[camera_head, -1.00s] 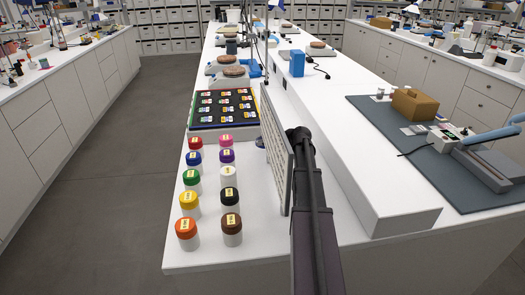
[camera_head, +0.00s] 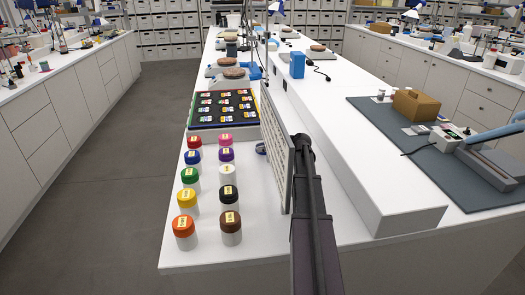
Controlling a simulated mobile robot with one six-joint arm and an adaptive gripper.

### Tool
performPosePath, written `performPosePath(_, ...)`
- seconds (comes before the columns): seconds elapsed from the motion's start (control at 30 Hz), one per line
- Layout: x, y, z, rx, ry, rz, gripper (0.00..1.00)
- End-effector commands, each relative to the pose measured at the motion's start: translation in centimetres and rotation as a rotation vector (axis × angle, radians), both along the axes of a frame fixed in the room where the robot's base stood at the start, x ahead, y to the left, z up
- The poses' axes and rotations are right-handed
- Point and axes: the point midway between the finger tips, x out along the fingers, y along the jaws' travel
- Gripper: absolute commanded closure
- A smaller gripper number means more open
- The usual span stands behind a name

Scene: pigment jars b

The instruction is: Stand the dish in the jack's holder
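My arm (camera_head: 308,210) reaches up from the bottom edge, just right of an upright pale panel (camera_head: 277,145) seen nearly edge-on. My gripper does not show; whether it is open or shut cannot be seen. I cannot make out the dish or the jack with its holder for certain. A small dark blue and white item (camera_head: 261,148) peeks out at the panel's left edge, mostly hidden, and I cannot tell what it is.
Several capped jars (camera_head: 230,228) stand in two columns at the bench's front left. Behind them lies a black tray (camera_head: 222,106) of labelled pieces. A raised white shelf (camera_head: 350,150) runs right of my arm. A blue box (camera_head: 297,64) stands farther back.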

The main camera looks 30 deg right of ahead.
Motion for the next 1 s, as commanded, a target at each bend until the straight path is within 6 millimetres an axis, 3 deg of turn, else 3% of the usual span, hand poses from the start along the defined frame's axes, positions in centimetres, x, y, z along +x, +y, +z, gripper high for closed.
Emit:
performPosePath(0.03,0.0,0.0,-0.1,0.000,0.000,0.000,0.88)
performPosePath(0.13,0.0,0.0,0.0,0.000,0.000,-0.001,0.58)
performPosePath(0.67,-0.1,-0.1,0.3,0.000,0.000,-0.002,0.57)
performPosePath(1.0,-3.1,-1.7,2.1,-0.001,0.000,-0.004,0.57)
